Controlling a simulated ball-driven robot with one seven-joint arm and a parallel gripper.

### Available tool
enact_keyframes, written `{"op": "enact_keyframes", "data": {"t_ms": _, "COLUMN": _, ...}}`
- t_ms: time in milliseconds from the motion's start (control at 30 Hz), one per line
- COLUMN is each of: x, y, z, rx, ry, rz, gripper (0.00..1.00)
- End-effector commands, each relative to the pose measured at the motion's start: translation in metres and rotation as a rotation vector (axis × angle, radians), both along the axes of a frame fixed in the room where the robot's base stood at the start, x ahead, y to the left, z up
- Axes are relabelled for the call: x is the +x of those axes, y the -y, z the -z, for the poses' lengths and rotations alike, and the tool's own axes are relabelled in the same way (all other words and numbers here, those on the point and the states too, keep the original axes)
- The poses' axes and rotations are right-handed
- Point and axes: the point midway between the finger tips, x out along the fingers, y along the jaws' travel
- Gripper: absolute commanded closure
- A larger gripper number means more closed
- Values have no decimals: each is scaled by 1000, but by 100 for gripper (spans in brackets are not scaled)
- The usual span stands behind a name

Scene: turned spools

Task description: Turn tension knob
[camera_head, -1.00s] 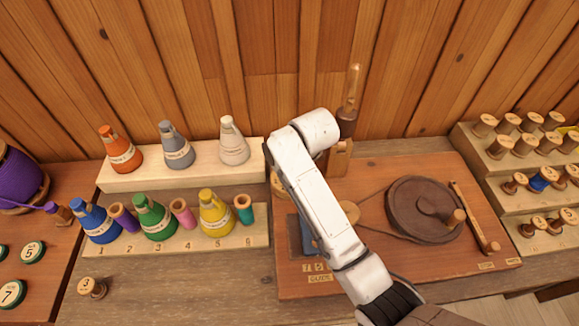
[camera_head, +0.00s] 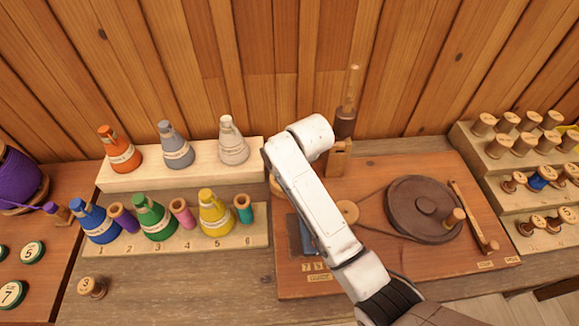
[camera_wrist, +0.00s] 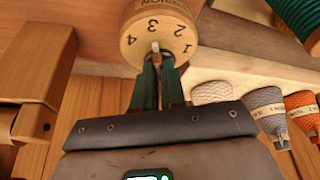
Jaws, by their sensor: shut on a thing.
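In the wrist view, the tension knob (camera_wrist: 158,30) is a round wooden dial marked 1, 2, 3 and 4, with a lettered plate partly seen beside it. My gripper (camera_wrist: 158,58) points at the dial's face. In the head view, my white arm covers the gripper and most of the knob; only a sliver of pale wood (camera_head: 275,186) shows to the left of the arm.
The reddish winder board (camera_head: 440,270) carries a dark wheel (camera_head: 405,205) with a wooden handle. Coloured cones stand on the pale rack (camera_head: 150,178) at left. Spools fill the stepped rack (camera_head: 470,145) at right.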

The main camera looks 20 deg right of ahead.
Motion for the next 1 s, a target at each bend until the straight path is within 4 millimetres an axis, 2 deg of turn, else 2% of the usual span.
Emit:
{"op": "enact_keyframes", "data": {"t_ms": 333, "x": 0, "y": 0, "z": 0, "rx": 0, "ry": 0, "rz": 11, "gripper": 100}}
{"op": "enact_keyframes", "data": {"t_ms": 533, "x": 0, "y": -2, "z": -1, "rx": -1, "ry": 0, "rz": 76, "gripper": 100}}
{"op": "enact_keyframes", "data": {"t_ms": 1000, "x": 2, "y": -8, "z": -1, "rx": -1, "ry": 1, "rz": 468, "gripper": 100}}
